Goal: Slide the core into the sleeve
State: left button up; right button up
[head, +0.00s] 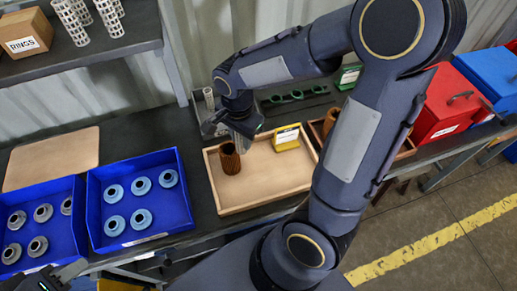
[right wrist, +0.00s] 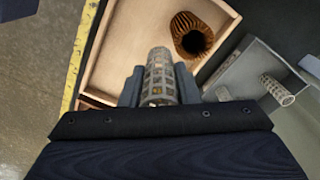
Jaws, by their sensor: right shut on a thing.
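The brown pleated sleeve (head: 230,159) stands upright in the light wooden tray, and its dark open top shows in the right wrist view (right wrist: 193,38). My right gripper (head: 241,127) is shut on a grey perforated core (right wrist: 160,78), which lies between its two fingers. In the right wrist view the core is beside the sleeve and apart from it; in the head view it is just behind the sleeve and partly hidden by the gripper. Part of my left gripper (head: 38,281) shows at the bottom left edge, cut off, with its fingers unclear.
The wooden tray (head: 262,205) also holds a yellow box (head: 286,137). A grey bin (right wrist: 233,75) with another core (right wrist: 277,89) is beside it. Blue trays (head: 178,216) with round caps and a bare board (head: 52,160) are to the left. A red case (head: 447,104) stands at right.

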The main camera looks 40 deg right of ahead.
send_near(228, 143)
jog(key=s, duration=0.2)
jog(key=shift+w+a+f+b, duration=0.1)
jog(key=shift+a+f+b, duration=0.15)
jog(key=shift+f, duration=0.6)
jog(key=shift+a+f+b, duration=0.25)
jog(key=shift+f, duration=0.6)
jog(key=shift+b, duration=0.4)
jog(key=shift+f+b, duration=1.8)
dwell(1.1)
jog(key=o, duration=1)
